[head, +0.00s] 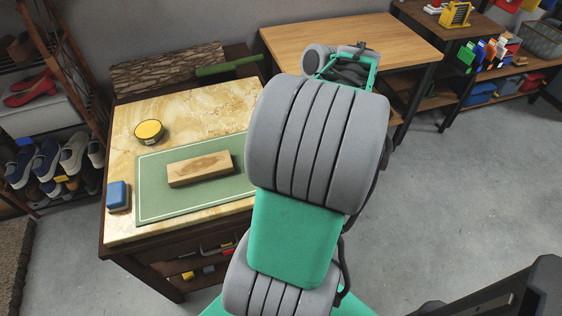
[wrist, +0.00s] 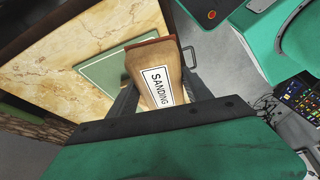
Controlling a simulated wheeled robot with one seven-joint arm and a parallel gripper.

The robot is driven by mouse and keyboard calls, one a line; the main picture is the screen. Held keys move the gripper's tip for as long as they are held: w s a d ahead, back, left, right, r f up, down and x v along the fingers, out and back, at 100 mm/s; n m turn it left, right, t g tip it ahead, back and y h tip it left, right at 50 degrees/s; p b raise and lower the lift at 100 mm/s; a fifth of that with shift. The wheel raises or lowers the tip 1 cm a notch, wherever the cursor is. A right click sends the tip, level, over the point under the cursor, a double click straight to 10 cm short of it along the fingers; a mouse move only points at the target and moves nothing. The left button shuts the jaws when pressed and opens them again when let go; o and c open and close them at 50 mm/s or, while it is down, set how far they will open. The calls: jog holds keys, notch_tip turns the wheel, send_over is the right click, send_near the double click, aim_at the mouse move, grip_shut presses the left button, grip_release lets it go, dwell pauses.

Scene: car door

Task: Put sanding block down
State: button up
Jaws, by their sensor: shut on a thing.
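The sanding block (wrist: 150,62) is a brown block with a white label reading SANDING. In the wrist view it sits between the fingers of my gripper (wrist: 158,74), which is shut on it. The block appears partly in front of the green mat (wrist: 100,76); its height above the table cannot be told. In the head view the green mat (head: 160,212) lies on the marble-topped table (head: 185,100), with a plain wooden block (head: 200,169) on it. My arm hides the table's right part there, and the held block cannot be made out.
A yellow round tin (head: 149,131) stands behind the mat, and a blue block (head: 118,196) is at the mat's left. A bark-covered piece (head: 165,70) and a green tool (head: 225,66) lie at the back edge. A wooden table (head: 350,40) stands behind my arm.

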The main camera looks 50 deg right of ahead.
jog(key=shift+n, duration=0.7)
jog(key=s, duration=0.1)
jog(key=s+d, duration=0.1)
jog(key=s+f, duration=0.1)
jog(key=s, duration=0.1)
jog(key=shift+s+d, duration=0.1)
jog(key=shift+d, duration=0.3)
jog(key=shift+s+d+f+g, duration=0.15)
jog(key=shift+g, duration=0.15)
jog(key=w+d+f, duration=0.2)
jog(key=w+f, duration=0.1)
jog(key=w+d+f, duration=0.2)
jog(key=w+f, duration=0.1)
jog(key=w, duration=0.1)
jog(key=w+d+f, duration=0.3)
jog(key=w, duration=0.1)
jog(key=shift+w+f, duration=0.2)
jog(key=shift+w+d+f, duration=0.15)
jog(key=shift+f, duration=1.55)
jog(key=shift+f, duration=0.1)
